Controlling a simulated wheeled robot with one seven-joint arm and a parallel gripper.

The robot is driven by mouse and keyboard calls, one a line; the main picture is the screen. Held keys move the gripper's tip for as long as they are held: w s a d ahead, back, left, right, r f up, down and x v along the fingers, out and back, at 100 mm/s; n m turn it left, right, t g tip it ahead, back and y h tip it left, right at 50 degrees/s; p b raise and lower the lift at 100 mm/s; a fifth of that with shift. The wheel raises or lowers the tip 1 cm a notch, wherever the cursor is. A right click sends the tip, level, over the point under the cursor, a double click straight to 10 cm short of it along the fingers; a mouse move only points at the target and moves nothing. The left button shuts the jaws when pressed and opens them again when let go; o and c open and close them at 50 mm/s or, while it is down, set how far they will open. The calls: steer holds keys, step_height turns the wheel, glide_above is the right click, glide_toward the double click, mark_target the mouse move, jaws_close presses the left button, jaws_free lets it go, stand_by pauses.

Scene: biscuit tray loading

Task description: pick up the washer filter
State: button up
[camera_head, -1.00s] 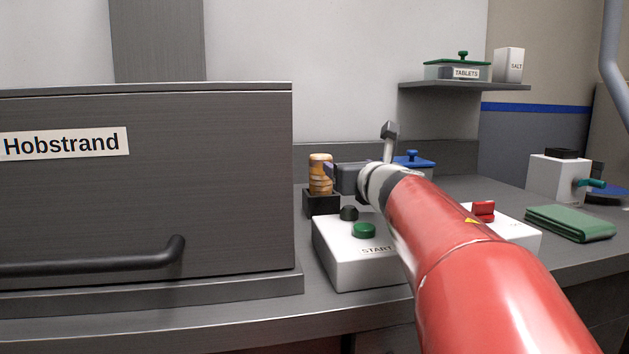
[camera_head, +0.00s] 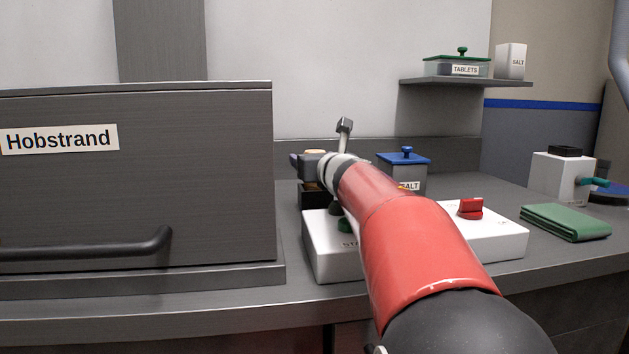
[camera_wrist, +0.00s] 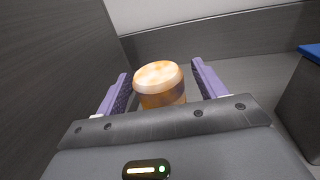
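The washer filter appears to be the upright orange-and-tan cylinder (camera_wrist: 160,84) in the wrist view. In the head view only its pale top (camera_head: 315,153) shows behind my gripper, above the black holder (camera_head: 311,197). My gripper (camera_wrist: 159,73) is open, with one purple finger on each side of the cylinder. Gaps show between the cylinder and both fingers. In the head view my gripper (camera_head: 298,161) is at the holder, and my wrist hides most of the cylinder. The cylinder's lower part is hidden by my gripper body in the wrist view.
A grey cabinet (camera_head: 180,190) labelled Hobstrand stands close on the left. A white box (camera_head: 332,258) with a START button and red switch (camera_head: 470,208) lies below my arm. A blue-lidded salt container (camera_head: 404,175) stands right of my gripper. A green folded cloth (camera_head: 565,222) lies farther right.

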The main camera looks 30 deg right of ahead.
steer(key=c, duration=1.1)
steer(key=shift+r, duration=0.1)
